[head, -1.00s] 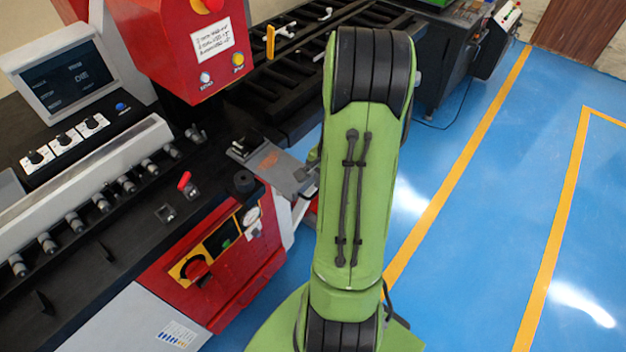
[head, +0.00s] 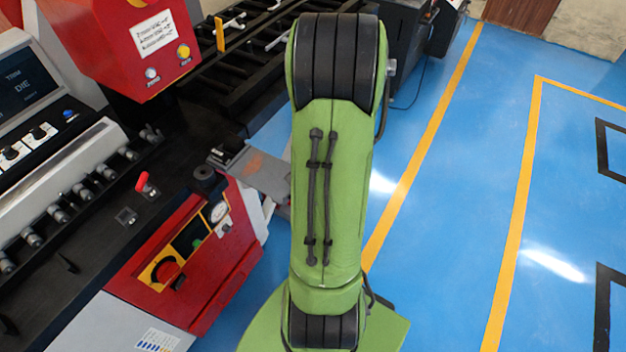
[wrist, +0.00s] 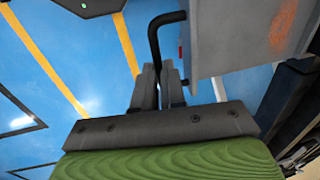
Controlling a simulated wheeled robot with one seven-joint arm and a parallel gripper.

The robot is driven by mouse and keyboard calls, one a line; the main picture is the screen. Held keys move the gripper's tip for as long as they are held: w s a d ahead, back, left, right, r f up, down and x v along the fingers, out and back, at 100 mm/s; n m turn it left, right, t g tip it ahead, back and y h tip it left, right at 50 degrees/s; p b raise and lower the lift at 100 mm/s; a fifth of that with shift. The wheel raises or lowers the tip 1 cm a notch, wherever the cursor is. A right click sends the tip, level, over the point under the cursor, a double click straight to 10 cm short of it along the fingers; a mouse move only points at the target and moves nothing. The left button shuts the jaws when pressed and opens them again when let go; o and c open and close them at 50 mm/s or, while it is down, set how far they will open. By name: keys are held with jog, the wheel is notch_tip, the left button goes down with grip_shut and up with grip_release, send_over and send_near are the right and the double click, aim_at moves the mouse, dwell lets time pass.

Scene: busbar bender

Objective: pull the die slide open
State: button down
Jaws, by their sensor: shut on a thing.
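The die slide (head: 258,168) is a grey plate with an orange-brown patch, sticking out to the right from the machine beside a round black knob. Its far right end is partly hidden by my arm. In the wrist view the slide (wrist: 240,38) fills the upper right, with its black bent bar handle (wrist: 153,42) to the left. My gripper (wrist: 158,82) is shut on the handle, which runs down between the two fingers. The gripper is hidden behind my green arm in the head view.
The black machine bed with a red panel (head: 225,245) is at the left, carrying a red-tipped lever (head: 142,182) and a red press head (head: 130,45). Blue floor with yellow lines (head: 425,150) lies open to the right. A dark cabinet stands at the back.

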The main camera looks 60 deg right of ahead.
jog(key=c, duration=1.2)
grip_release()
notch_tip(320, 180, up, 16)
jog(key=s+p, duration=0.2)
jog(key=shift+s+f+p, duration=0.2)
jog(key=shift+s+p, duration=0.15)
jog(key=shift+p, duration=0.05)
